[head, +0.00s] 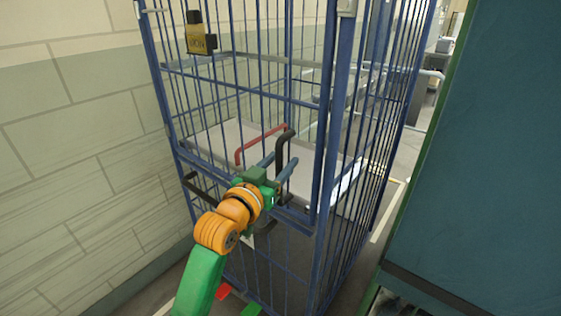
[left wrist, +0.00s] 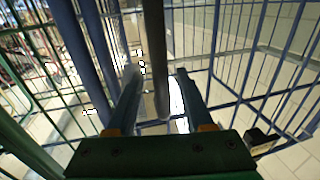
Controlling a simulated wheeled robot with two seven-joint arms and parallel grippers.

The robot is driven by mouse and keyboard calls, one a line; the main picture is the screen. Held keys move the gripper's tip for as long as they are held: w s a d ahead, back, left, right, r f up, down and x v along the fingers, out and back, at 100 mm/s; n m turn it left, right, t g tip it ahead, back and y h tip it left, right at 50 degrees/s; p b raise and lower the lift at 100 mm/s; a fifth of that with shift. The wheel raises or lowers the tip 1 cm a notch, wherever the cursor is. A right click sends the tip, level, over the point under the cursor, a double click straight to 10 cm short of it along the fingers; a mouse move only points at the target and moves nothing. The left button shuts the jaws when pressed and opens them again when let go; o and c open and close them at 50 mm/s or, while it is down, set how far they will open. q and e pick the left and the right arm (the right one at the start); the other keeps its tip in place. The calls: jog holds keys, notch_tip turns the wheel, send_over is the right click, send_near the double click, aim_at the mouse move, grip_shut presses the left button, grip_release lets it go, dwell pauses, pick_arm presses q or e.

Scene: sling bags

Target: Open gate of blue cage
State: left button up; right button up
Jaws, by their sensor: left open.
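The blue cage (head: 329,130) stands upright ahead, with vertical wire bars and a pale shelf (head: 235,138) inside. Its front gate (head: 230,85) appears shut. A black handle (head: 283,145) sticks out at the lower edge of the gate's upper part. My left gripper (head: 277,166) is open at this handle. In the left wrist view, the dark handle bar (left wrist: 155,60) shows between the two spread fingers (left wrist: 158,92); I cannot tell whether either touches it. My right gripper is not in view.
A yellow and black box (head: 200,38) hangs on the cage's upper left. A red bar (head: 260,142) shows behind the wires. A tiled wall (head: 70,140) is close on the left. A large teal panel (head: 480,150) blocks the right.

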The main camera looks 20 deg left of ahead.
pick_arm(q)
jog(key=shift+f, duration=0.1)
grip_shut()
dwell(1.2)
